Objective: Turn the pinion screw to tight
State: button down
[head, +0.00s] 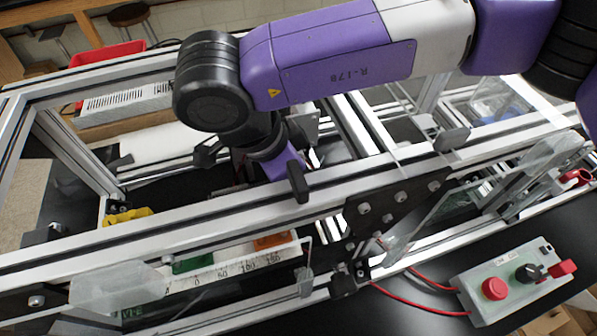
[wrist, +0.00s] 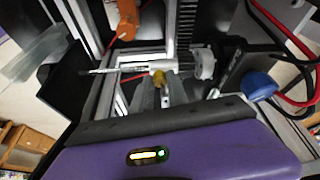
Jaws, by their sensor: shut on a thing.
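In the wrist view my gripper (wrist: 164,92) has its two grey fingers closed on a small yellow-headed part, which I take to be the pinion screw (wrist: 160,76). The screw sits just below a pale crossbar with a thin metal rod to its left. A dark toothed rack (wrist: 187,24) runs above it, and a round pale knob (wrist: 203,62) is to its right. The screw's turn marking is too small to read. In the head view my gripper's purple body (head: 284,166) reaches down behind the front rail; its fingertips and the screw are hidden there.
A blue knob (wrist: 260,86) and red and black cables (wrist: 285,40) are close on the right in the wrist view. Aluminium rails (head: 150,232) surround my arm. A control box (head: 514,285) with a red button stands at the lower right.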

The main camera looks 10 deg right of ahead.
jog(key=m+b, duration=0.2)
jog(key=b, duration=0.1)
jog(key=shift+w+a+f+m+g+h, duration=0.1)
jog(key=shift+w+f+m+g+h, duration=0.05)
jog(key=shift+w+m+g+h, duration=0.2)
jog(key=m+g+b, duration=0.1)
jog(key=m, duration=0.2)
jog(key=shift+m+g+b, duration=0.25)
jog(key=shift+g+b, duration=0.1)
jog(key=shift+b, duration=0.05)
jog(key=m, duration=0.2)
jog(key=m+g, duration=0.1)
jog(key=shift+w+r+m+b, duration=0.2)
jog(key=shift+w+m+b, duration=0.1)
jog(key=shift+b, duration=0.1)
jog(key=shift+w+d+m+g+y, duration=0.1)
jog(key=shift+m+g+y, duration=0.3)
jog(key=shift+m, duration=0.5)
jog(key=shift+d+m+g+y, duration=0.1)
jog(key=shift+m+g+y, duration=0.25)
jog(key=shift+m, duration=0.55)
jog(key=c, duration=1.3)
grip_release()
